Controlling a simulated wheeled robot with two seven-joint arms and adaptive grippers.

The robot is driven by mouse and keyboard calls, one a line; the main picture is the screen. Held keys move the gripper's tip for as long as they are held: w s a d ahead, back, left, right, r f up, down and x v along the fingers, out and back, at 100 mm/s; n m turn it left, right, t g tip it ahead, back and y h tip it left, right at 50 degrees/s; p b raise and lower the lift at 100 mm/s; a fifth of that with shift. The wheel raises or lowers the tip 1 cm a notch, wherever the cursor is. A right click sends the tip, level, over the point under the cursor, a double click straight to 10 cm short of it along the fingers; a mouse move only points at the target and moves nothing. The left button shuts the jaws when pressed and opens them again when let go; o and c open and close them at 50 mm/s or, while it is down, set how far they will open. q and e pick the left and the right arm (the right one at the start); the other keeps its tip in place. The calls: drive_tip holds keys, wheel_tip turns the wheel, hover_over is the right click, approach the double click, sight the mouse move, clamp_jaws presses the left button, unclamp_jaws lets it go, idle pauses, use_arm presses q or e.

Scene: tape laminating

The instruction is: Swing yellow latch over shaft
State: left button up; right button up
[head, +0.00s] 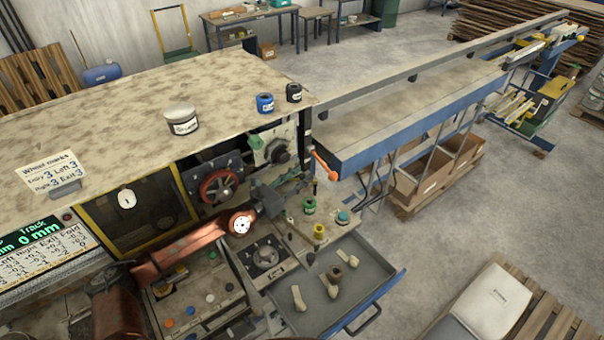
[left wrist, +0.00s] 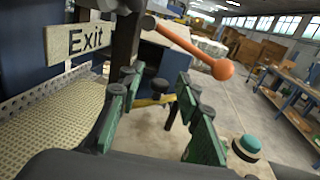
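My left gripper (head: 292,181) reaches in from the left beside the machine's front end, under the table corner. In the left wrist view its two green-padded fingers (left wrist: 157,105) stand apart, one at each side. A small yellow bar (left wrist: 155,101), apparently the latch, shows in the gap between them, next to a dark post. Contact with either finger cannot be told. The latch and shaft cannot be clearly made out in the head view. An orange-knobbed lever (head: 325,165) is just right of the gripper; it also shows in the left wrist view (left wrist: 222,70). My right gripper is not in view.
A red handwheel (head: 218,187) is behind my left arm. An open grey drawer (head: 372,272) holds several small parts. An Exit sign (left wrist: 85,38) is close at left.

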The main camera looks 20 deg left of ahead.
use_arm(q)
drive_tip(key=shift+w+d, duration=0.3)
drive_tip(key=shift+w, duration=0.25)
drive_tip(key=shift+c, duration=0.7)
clamp_jaws()
